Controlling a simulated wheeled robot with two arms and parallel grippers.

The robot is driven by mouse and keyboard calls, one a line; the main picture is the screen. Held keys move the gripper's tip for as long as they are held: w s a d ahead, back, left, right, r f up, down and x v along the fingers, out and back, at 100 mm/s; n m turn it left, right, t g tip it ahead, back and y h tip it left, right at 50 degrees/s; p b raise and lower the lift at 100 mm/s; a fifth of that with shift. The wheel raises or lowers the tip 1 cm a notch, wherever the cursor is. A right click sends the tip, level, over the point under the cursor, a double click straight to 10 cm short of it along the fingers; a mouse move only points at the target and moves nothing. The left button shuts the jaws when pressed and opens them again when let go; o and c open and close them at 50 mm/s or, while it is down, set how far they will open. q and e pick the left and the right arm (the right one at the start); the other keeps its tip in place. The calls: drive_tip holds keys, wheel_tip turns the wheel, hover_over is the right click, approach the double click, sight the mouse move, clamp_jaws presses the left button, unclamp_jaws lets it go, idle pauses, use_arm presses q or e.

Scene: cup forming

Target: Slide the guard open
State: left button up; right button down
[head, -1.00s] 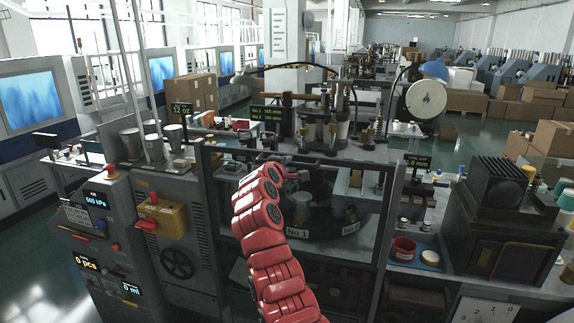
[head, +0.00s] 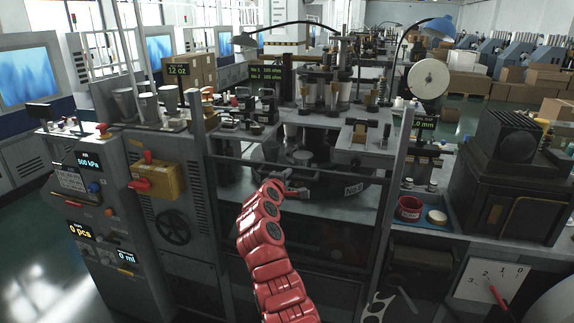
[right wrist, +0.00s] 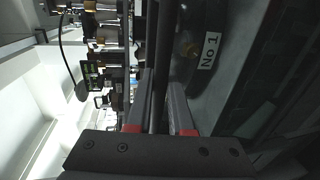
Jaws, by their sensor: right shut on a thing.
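The guard (head: 235,159) is a clear panel with a dark top rail, set between two grey upright posts on the front of the machine. Its top rail sits well below the post tops, so the space above it is open. My right gripper (head: 297,190) is at the front of the guard, near the middle. In the right wrist view its fingers (right wrist: 162,85) are shut on a dark bar (right wrist: 163,45) of the guard that runs between them. The exact contact is hidden in the head view. My left gripper is not in view.
Behind the guard is a round turntable with a No.2 label (head: 353,190). A control cabinet (head: 100,220) with displays and a yellow box (head: 160,182) stand at left. A red cup (head: 409,208) and a dark machine (head: 500,190) are at right.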

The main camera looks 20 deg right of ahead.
drive_tip(key=b, duration=0.8)
approach(291, 209)
drive_tip(key=x, duration=0.5)
drive_tip(key=shift+w+f, duration=0.1)
drive_tip(key=shift+w, duration=0.15)
drive_tip(key=c, duration=0.8)
unclamp_jaws()
drive_tip(key=shift+s, duration=0.1)
drive_tip(key=v, duration=1.7)
